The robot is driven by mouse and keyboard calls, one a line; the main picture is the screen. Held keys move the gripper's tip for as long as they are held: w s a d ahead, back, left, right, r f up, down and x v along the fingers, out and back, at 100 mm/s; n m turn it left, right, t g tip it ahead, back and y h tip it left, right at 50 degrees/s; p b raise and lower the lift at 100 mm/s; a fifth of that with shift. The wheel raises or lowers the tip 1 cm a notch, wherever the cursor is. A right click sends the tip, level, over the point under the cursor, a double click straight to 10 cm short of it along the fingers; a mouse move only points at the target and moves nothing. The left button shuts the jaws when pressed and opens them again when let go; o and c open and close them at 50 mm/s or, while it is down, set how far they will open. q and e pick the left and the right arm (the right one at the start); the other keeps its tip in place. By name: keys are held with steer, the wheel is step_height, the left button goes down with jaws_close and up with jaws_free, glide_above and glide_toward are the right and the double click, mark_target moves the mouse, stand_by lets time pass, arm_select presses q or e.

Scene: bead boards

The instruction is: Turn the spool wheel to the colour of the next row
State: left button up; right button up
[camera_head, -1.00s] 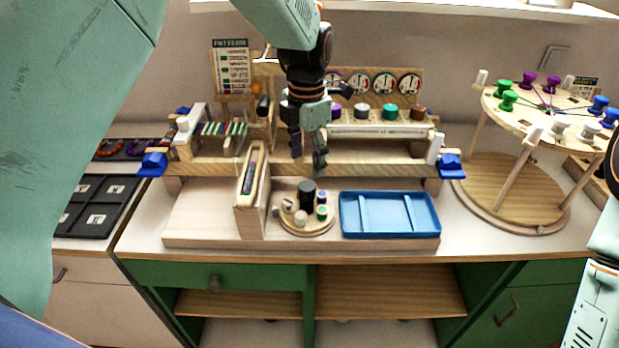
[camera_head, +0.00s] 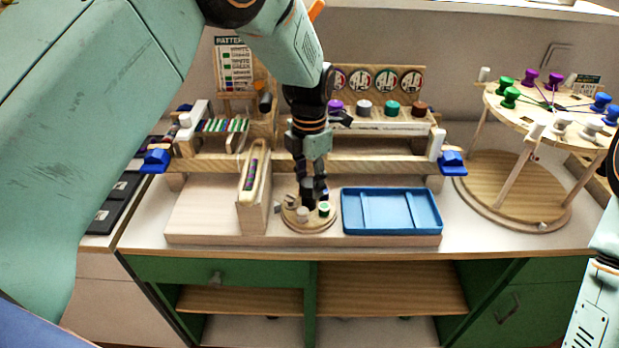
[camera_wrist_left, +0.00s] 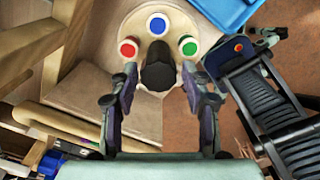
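The spool wheel (camera_head: 310,226) is a small round wooden disc on the pale base board, left of the blue tray. Its black centre knob (camera_wrist_left: 158,68) stands up in the left wrist view, with a blue spool (camera_wrist_left: 157,25), a red spool (camera_wrist_left: 128,47) and a green spool (camera_wrist_left: 187,46) around it. The green spool shows at the wheel's right front in the head view (camera_head: 323,208). My left gripper (camera_head: 312,192) points down over the wheel. In the left wrist view its fingers (camera_wrist_left: 160,82) are open on either side of the knob, with gaps visible. My right gripper is out of view.
A pattern card (camera_head: 233,68) with coloured rows stands behind the loom frame. A narrow wooden holder (camera_head: 251,205) stands close left of the wheel; the blue tray (camera_head: 391,231) lies right. A round table with coloured pegs (camera_head: 530,112) stands at the right.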

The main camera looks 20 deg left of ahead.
arm_select(q)
steer(key=c, duration=0.8)
steer(key=shift+a, duration=0.1)
